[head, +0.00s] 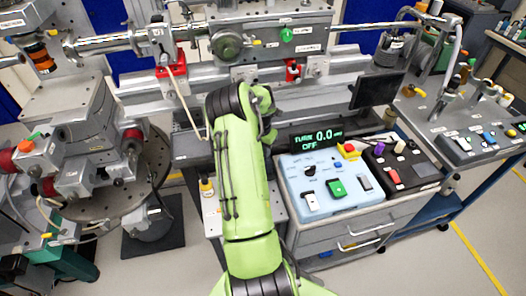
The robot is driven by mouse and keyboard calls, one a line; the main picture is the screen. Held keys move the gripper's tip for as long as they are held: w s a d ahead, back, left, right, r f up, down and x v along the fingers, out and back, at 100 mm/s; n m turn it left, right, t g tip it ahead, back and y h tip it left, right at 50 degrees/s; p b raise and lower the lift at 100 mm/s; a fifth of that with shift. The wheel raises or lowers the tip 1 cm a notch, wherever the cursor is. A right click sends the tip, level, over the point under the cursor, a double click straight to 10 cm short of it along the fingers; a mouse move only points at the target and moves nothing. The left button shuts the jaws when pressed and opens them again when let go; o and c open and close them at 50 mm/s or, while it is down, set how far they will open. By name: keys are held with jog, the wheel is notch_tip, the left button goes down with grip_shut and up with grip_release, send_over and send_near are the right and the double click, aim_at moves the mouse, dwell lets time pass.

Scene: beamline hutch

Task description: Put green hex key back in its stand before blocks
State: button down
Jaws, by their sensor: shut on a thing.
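My green arm (247,180) reaches up the middle of the head view and bends over at a black joint. A green wrist part (268,115) shows just right of that bend. My gripper's fingers are hidden behind the arm, so I cannot see what is between them. I cannot make out a green hex key anywhere. Its stand is not clearly identifiable.
A pale blue control panel (302,172) with a "0.0" and "OFF" display (316,138) stands right of my arm. A dark box with coloured knobs (403,180) sits beside it. A monitor (377,91) stands behind. Beamline stages (75,125) crowd the left. Floor is open at lower right.

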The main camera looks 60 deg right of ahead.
jog(key=shift+f, duration=0.45)
jog(key=c, duration=1)
grip_release()
